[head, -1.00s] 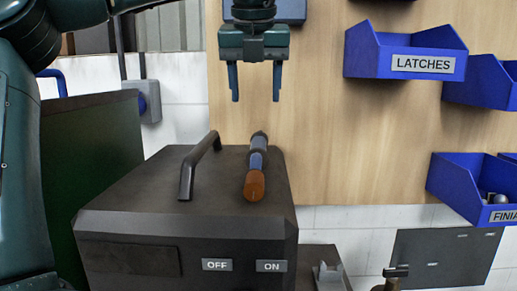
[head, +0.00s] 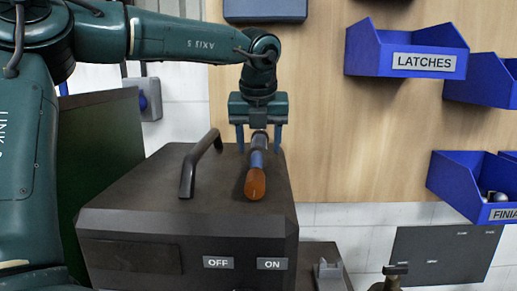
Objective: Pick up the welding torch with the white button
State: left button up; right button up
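The welding torch (head: 257,163) lies on top of a dark welding machine box (head: 190,222), with its orange-brown end toward me and a blue and dark body behind it. No white button shows on it in this view. My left gripper (head: 259,150) points down over the torch's far part. Its two blue fingers are apart, one on each side of the torch, and I cannot tell whether they touch it. My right gripper is not in view.
A dark handle (head: 201,163) rises from the box left of the torch. OFF and ON labels mark its front. Blue bins (head: 405,52) hang on the wooden wall panel (head: 340,150) at the right. A dark green panel (head: 105,160) stands at the left.

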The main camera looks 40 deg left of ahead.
pick_arm(q)
jog(key=shift+f, duration=0.15)
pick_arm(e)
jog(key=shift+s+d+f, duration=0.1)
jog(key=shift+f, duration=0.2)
pick_arm(q)
jog(key=c, duration=1.2)
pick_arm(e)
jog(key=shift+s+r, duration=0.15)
